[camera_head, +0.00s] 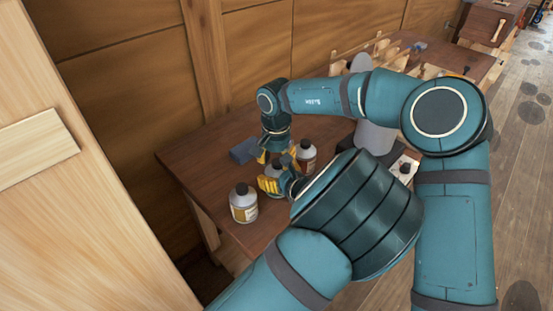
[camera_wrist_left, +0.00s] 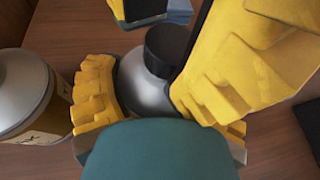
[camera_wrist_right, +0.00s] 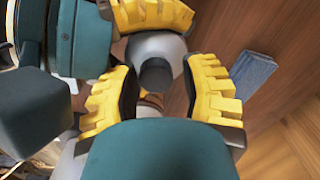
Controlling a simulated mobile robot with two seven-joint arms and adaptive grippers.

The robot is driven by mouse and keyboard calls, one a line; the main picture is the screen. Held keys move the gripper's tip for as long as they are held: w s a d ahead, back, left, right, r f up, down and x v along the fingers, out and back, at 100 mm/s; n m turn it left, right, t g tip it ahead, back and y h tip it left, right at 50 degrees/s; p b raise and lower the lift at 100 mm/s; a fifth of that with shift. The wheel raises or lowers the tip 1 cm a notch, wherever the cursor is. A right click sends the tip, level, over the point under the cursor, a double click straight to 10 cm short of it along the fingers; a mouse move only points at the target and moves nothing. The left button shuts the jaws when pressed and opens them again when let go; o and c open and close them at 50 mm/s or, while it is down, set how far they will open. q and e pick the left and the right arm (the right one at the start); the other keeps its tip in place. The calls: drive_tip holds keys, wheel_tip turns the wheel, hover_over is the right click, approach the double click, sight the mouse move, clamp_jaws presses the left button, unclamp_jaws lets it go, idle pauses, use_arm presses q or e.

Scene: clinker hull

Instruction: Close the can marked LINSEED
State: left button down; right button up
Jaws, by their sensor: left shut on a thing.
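A silver can (camera_wrist_left: 145,88) with a black cap (camera_wrist_left: 168,48) stands upright between the fingers of my left gripper (camera_wrist_left: 150,100), which is shut on its body. Its label is hidden, so I cannot read its mark. In the right wrist view, the black cap (camera_wrist_right: 155,75) lies between the fingertips of my right gripper (camera_wrist_right: 162,92). Those fingers are apart, with gaps beside the cap. I cannot tell whether the cap is fully seated. In the head view, the left gripper (camera_head: 274,185) and right gripper (camera_head: 271,155) are close together over the bench.
A labelled can with a dark cap (camera_head: 243,204) stands near the bench's front-left edge; another can (camera_head: 306,156) stands right of the grippers. A blue-grey block (camera_head: 243,150) lies behind. The wooden bench (camera_head: 195,160) is clear at left. A wooden panel (camera_head: 80,200) rises at left.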

drive_tip(key=shift+d, duration=0.15)
drive_tip(key=shift+r, duration=2.3)
drive_tip(key=n, duration=0.1)
drive_tip(key=r+n, duration=0.1)
drive_tip(key=n, duration=0.2)
drive_tip(key=shift+a+r, duration=0.2)
drive_tip(key=shift+r, duration=0.05)
drive_tip(key=n, duration=0.1)
drive_tip(key=r+n, duration=0.1)
drive_tip(key=n, duration=0.3)
drive_tip(key=shift+d+r, duration=0.1)
drive_tip(key=shift+r, duration=0.25)
drive_tip(key=shift+f, duration=0.1)
drive_tip(key=shift+f, duration=3.95)
